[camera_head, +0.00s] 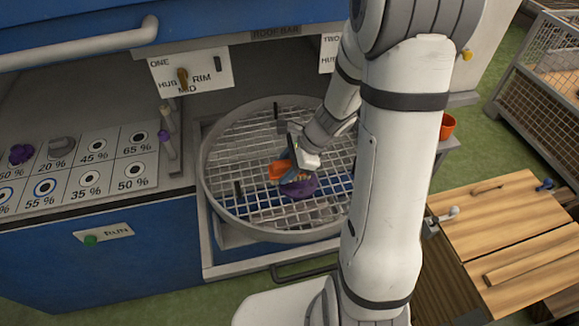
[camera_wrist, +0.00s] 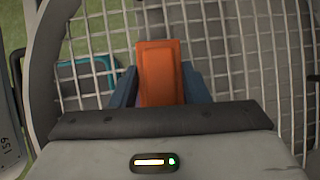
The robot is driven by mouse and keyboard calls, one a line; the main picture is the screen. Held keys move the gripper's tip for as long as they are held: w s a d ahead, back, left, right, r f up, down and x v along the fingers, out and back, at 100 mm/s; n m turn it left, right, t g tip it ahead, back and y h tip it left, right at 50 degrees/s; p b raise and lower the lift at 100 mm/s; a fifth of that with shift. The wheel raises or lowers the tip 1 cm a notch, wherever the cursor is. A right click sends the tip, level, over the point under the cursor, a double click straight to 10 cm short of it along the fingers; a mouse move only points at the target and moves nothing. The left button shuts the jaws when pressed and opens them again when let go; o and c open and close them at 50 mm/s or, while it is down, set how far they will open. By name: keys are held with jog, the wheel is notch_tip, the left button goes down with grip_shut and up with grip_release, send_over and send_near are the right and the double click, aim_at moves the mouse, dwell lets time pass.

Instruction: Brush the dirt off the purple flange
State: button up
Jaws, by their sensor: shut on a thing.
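The purple flange (camera_head: 300,190) lies on the round wire-grid turntable (camera_head: 212,190), with a brownish patch on its top that looks like dirt. My gripper (camera_head: 287,166) is shut on an orange block-shaped thing, likely the brush (camera_head: 279,170), right at the flange's upper left. I cannot tell whether the brush touches the flange. In the wrist view the orange brush (camera_wrist: 161,72) stands between my two blue fingers (camera_wrist: 160,90). My arm covers the right part of the turntable.
Upright dark pegs (camera_head: 239,190) stand on the grid. At left, a board (camera_head: 100,178) with percent labels holds another purple piece (camera_head: 20,153) and a grey piece (camera_head: 61,148). An orange pot (camera_head: 447,126) stands at right, near a wooden cabinet (camera_head: 500,230).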

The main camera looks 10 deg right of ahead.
jog(key=shift+s+d, duration=0.2)
jog(key=shift+d, duration=2.3)
jog(key=shift+r, duration=0.1)
notch_tip(320, 180, up, 8)
jog(key=p, duration=0.7)
jog(key=shift+r, duration=0.1)
notch_tip(320, 180, up, 3)
jog(key=p, duration=0.3)
